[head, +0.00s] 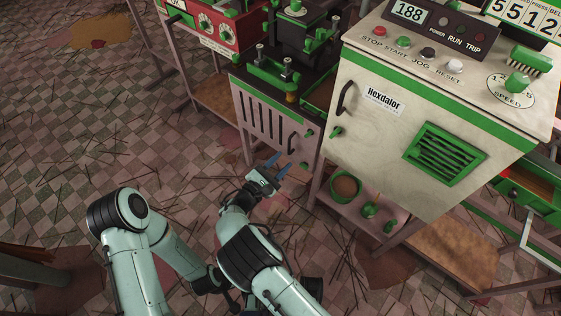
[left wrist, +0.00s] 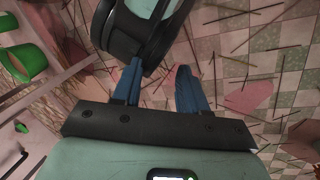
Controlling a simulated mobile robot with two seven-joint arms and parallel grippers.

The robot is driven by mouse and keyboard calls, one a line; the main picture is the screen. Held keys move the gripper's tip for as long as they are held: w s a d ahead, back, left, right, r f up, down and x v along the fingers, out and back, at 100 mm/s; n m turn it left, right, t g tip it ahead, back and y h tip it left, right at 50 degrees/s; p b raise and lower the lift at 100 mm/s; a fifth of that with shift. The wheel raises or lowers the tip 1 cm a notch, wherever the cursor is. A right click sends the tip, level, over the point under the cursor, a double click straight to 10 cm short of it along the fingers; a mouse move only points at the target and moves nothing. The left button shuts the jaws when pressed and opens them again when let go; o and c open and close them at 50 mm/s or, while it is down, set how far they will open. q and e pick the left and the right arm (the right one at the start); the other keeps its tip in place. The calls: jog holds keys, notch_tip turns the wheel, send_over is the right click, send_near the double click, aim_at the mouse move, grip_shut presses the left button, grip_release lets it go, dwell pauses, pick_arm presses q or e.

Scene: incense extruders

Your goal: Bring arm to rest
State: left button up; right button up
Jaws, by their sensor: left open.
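My right gripper (head: 279,167) shows in the middle of the head view, with its blue fingers apart and nothing seen between them. It is in front of the grey slatted cabinet (head: 265,118) and left of the cream Hexdalor cabinet (head: 385,150); whether it touches either cannot be told. My left arm comes in from the left and bends down toward the bottom centre, where its gripper is hidden in the head view. In the left wrist view my left gripper (left wrist: 158,72) is open and empty, with a dark and pale green link of my own arm close beyond its fingers.
A lower shelf (head: 350,207) with a green-rimmed pot (head: 345,187) and small green parts lies right of the right gripper. A red control box (head: 205,25) stands at the back. The checkered floor (head: 150,120) at left is open, strewn with thin sticks.

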pick_arm(q)
jog(key=shift+s+a, duration=0.15)
jog(key=shift+s, duration=0.1)
pick_arm(e)
jog(key=shift+s+a, duration=0.25)
jog(key=shift+s, duration=0.05)
